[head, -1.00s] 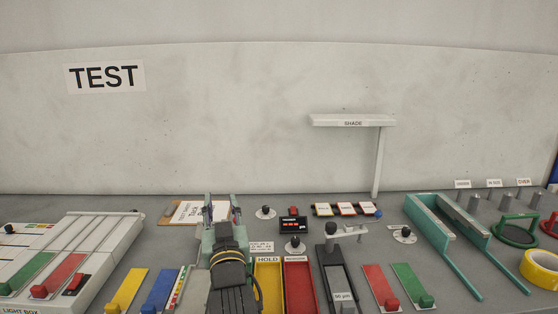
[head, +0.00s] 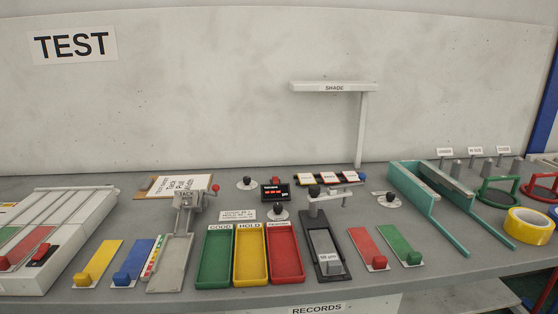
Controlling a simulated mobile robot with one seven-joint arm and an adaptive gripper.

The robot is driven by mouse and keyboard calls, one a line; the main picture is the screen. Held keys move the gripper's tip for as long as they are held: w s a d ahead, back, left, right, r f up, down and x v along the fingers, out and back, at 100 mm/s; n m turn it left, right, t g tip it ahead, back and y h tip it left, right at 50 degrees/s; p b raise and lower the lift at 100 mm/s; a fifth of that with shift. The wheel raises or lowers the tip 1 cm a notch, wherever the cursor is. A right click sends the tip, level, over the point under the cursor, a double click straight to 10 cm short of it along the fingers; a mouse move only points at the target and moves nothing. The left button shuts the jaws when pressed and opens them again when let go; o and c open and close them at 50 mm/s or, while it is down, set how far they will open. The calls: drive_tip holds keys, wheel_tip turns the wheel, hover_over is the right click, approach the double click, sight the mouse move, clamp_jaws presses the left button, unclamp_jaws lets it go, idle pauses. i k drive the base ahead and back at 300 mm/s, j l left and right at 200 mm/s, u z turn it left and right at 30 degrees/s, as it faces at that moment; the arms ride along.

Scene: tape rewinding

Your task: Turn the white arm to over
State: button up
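Three small white signs stand at the back right; the left one (head: 445,152) and middle one (head: 475,151) are too small to read surely, and the right one (head: 503,150) seems to read OVER. Short grey posts (head: 485,166) stand by them. A pale arm with a dark knob (head: 314,191) sits on top of a black gauge (head: 310,237). A white SHADE bar (head: 334,87) stands on a white post. I cannot tell surely which is the white arm. My gripper is out of view.
A teal U-shaped frame (head: 408,189), green (head: 497,196) and red rings and yellow tape (head: 529,226) lie at the right. Green, yellow and red trays (head: 214,259) fill the middle. A grey TACK stand (head: 187,199) is left of them. A light box (head: 70,235) is far left.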

sight(315, 195)
drive_tip(key=i+j+z, duration=0.45)
drive_tip(key=i+z, duration=0.1)
drive_tip(key=i, duration=0.6)
